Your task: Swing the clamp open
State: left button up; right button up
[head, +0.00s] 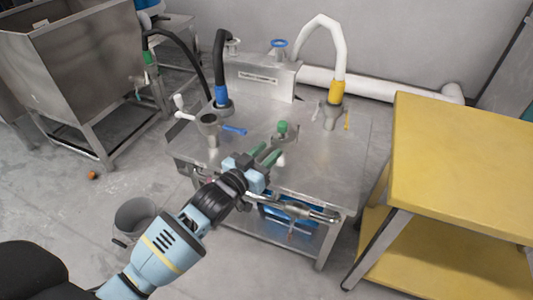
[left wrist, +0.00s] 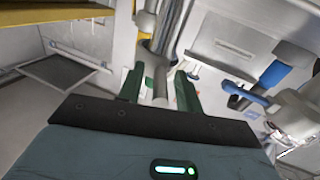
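My left gripper (head: 266,154) is over the middle of the steel table (head: 310,180), its green fingers apart. In the left wrist view the two fingers (left wrist: 160,88) stand apart, with a grey metal post (left wrist: 168,35) showing between and beyond them. Whether they touch it I cannot tell. A green-topped knob (head: 282,128) stands just past the fingertips in the head view. A blue lever (head: 235,130) sticks out beside a metal cup-shaped part (head: 209,130); it also shows in the left wrist view (left wrist: 258,93). I cannot tell which part is the clamp. My right gripper is out of view.
A white hose (head: 338,50) with a yellow collar and a black hose (head: 218,60) with a blue collar rise at the back. A yellow table (head: 460,150) stands close on the right. A grey bucket (head: 134,217) sits on the floor at left.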

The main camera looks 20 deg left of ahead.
pick_arm(q)
jog(key=shift+w, duration=0.1)
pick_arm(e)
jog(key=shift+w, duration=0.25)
pick_arm(q)
grip_shut()
jog(key=shift+d, duration=0.1)
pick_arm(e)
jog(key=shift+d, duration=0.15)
